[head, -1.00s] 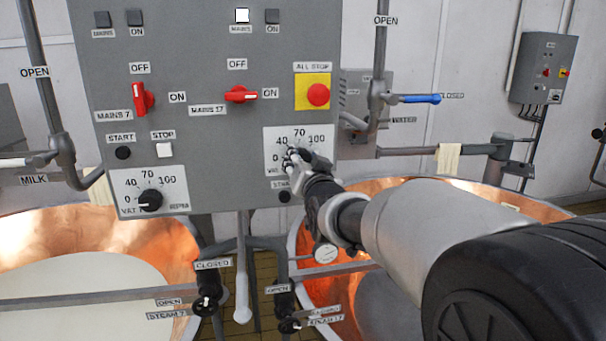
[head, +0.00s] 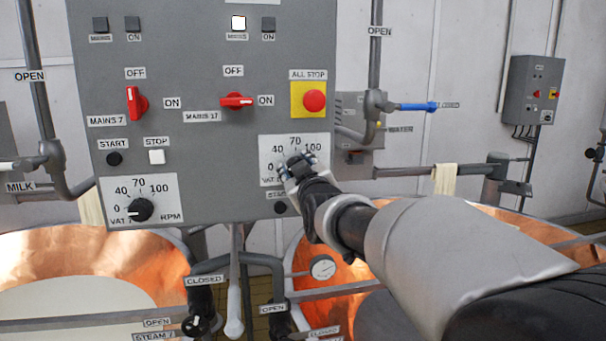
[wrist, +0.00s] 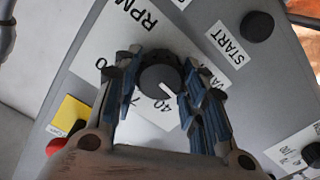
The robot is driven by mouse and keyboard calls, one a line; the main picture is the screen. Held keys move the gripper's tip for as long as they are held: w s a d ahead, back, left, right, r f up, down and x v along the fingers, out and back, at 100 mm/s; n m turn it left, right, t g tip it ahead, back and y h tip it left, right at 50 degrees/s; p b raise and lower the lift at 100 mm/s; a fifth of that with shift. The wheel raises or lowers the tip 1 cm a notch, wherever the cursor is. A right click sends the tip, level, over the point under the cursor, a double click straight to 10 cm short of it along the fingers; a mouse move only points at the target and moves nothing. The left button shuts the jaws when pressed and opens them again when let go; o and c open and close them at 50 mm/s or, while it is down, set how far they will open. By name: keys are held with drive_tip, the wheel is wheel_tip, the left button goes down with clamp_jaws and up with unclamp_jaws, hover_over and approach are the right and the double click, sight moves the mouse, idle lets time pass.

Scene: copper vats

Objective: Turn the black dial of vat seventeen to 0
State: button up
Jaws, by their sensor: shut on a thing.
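The vat seventeen dial plate (head: 316,148), a white square with 40, 70 and 100 readable, is at the lower right of the grey panel. My gripper (head: 298,163) is at this plate and hides its dial in the head view. In the wrist view, the black dial (wrist: 160,82) sits between the two fingers of my gripper (wrist: 163,80), which are shut on its sides. Its white pointer line slants to the lower right, beside the 40 and towards the right finger. The 0 is hidden there.
The similar vat 7 dial (head: 140,209) is at the panel's lower left. The yellow-backed red all-stop button (head: 314,100) is just above my gripper, and a start button (head: 280,207) just below. Red mains switches (head: 236,101) are higher up. Copper vats (head: 92,250) stand below.

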drive_tip(key=shift+n, duration=0.7)
drive_tip(key=o, duration=1.1)
drive_tip(key=shift+c, duration=0.2)
drive_tip(key=v, duration=1.2)
